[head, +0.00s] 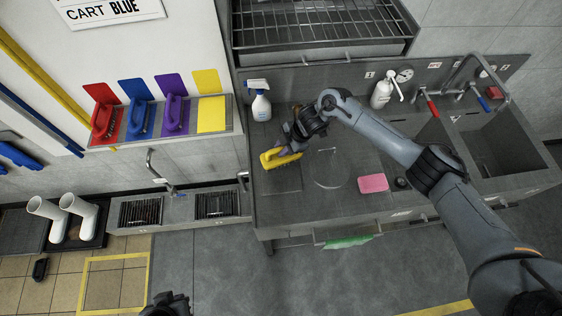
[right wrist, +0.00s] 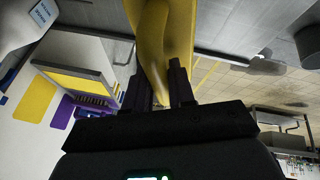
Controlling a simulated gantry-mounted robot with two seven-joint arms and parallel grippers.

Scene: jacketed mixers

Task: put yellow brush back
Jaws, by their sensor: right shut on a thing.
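The yellow brush (head: 281,158) is at the left part of the steel counter in the head view. My right gripper (head: 296,147) is shut on it. In the right wrist view the yellow brush (right wrist: 165,40) fills the space between the two dark fingers of my right gripper (right wrist: 163,85). I cannot tell whether the brush touches the counter. A wall shelf (head: 237,118) carries a red brush (head: 103,118), a blue brush (head: 138,118) and a purple brush (head: 174,112). The yellow place (head: 211,114) at its right end is empty. A dark part of my left arm shows at the bottom edge; its fingers are unclear.
A spray bottle (head: 260,106) stands behind the brush, near the shelf. A pink sponge (head: 373,183) lies on the counter (head: 310,212) to the right. A faucet (head: 155,170) stands below the shelf.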

